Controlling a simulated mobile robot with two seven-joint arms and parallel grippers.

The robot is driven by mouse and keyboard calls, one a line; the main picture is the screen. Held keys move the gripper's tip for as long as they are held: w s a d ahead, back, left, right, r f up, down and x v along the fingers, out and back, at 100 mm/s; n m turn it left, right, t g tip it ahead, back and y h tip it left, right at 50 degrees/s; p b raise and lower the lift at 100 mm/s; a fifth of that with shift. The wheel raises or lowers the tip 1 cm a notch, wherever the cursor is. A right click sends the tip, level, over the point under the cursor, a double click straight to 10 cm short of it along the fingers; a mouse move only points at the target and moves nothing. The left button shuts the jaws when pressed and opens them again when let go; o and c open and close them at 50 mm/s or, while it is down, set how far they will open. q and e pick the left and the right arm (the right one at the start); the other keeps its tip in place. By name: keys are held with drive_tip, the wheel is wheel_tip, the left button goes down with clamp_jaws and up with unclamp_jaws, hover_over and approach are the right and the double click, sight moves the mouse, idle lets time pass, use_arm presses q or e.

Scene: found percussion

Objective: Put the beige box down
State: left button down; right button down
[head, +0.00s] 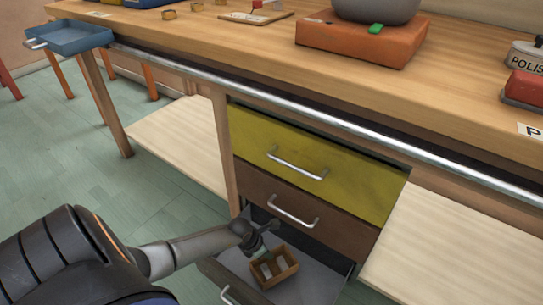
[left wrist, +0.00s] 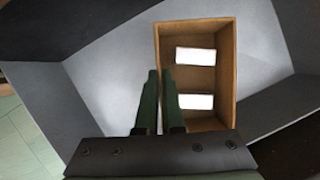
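The beige box (head: 287,274) is a small open-topped tan box inside the open bottom drawer (head: 325,276), and it also shows in the left wrist view (left wrist: 227,60). Two white pieces (left wrist: 195,56) lie in it. My left gripper (head: 262,250) reaches down into the drawer at the box's near-left side. In the left wrist view its two dark green fingers (left wrist: 160,100) stand close together on either side of the box's left wall, shut on it. I cannot tell whether the box's underside touches the drawer floor. My right gripper is not in view.
A closed yellow drawer (head: 340,172) and a closed brown drawer (head: 325,222) sit above the open one. The grey drawer floor (left wrist: 110,90) is bare left of the box. The workbench (head: 250,50) holds an orange block (head: 350,45) and other items.

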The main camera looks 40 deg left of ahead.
sight(268, 260)
use_arm(q)
wheel_tip(268, 260, down, 5)
drive_tip(key=b, duration=0.2)
drive_tip(key=shift+w+r+b, duration=0.1)
drive_tip(key=shift+w+b, duration=0.05)
drive_tip(key=shift+b, duration=0.25)
drive_tip(key=shift+r, duration=0.15)
drive_tip(key=c, duration=1)
unclamp_jaws()
drive_tip(key=shift+f, duration=0.2)
drive_tip(key=shift+c, duration=0.2)
drive_tip(key=shift+r, duration=0.1)
